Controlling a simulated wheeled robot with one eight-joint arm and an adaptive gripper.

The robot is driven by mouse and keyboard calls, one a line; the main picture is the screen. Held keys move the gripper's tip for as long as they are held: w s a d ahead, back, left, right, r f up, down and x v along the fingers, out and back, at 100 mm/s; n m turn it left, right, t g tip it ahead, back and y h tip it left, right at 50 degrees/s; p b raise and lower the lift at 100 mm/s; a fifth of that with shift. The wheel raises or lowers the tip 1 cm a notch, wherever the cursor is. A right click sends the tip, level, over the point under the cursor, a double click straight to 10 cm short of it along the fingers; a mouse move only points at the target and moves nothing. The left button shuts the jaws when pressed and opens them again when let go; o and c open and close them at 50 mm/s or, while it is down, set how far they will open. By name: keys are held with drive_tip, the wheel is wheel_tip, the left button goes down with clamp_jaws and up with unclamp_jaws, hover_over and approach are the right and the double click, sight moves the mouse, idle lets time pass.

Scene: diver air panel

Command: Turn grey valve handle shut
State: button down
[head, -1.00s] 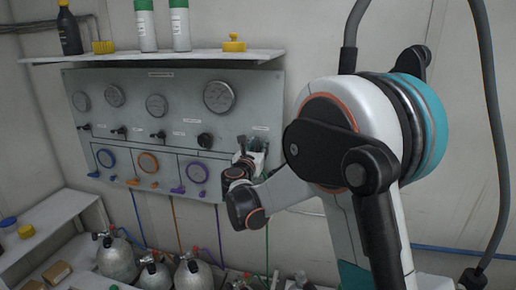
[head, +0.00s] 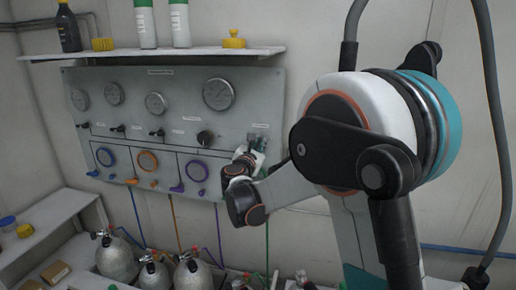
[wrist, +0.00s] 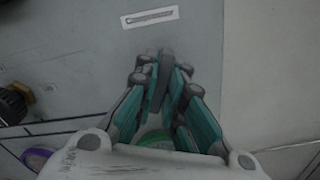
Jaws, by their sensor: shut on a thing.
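A grey valve handle (wrist: 165,62) shows in the wrist view as a narrow upright bar between the tips of the teal pads, below a white label. My gripper (wrist: 166,80) is shut on it from both sides. In the head view my gripper (head: 256,152) is at the right end of the grey panel (head: 262,92), and I cannot make out the handle there. Part of a green ring (wrist: 160,141) shows between the fingers, mostly hidden by my gripper.
A black knob (head: 205,138) and a purple ring (head: 196,171) are left of my gripper. A shelf (head: 170,52) with bottles juts out above the panel. Gas cylinders (head: 192,273) stand below. The wall right of the panel is bare.

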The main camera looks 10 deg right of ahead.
drive_tip(key=m+b, duration=0.1)
drive_tip(key=m, duration=0.5)
drive_tip(key=shift+f+b, duration=0.1)
drive_tip(key=shift+b, duration=0.25)
drive_tip(key=m+b, duration=0.1)
drive_tip(key=m, duration=0.6)
idle(0.4)
drive_tip(key=c, duration=1.7)
unclamp_jaws()
drive_tip(key=v, duration=1.2)
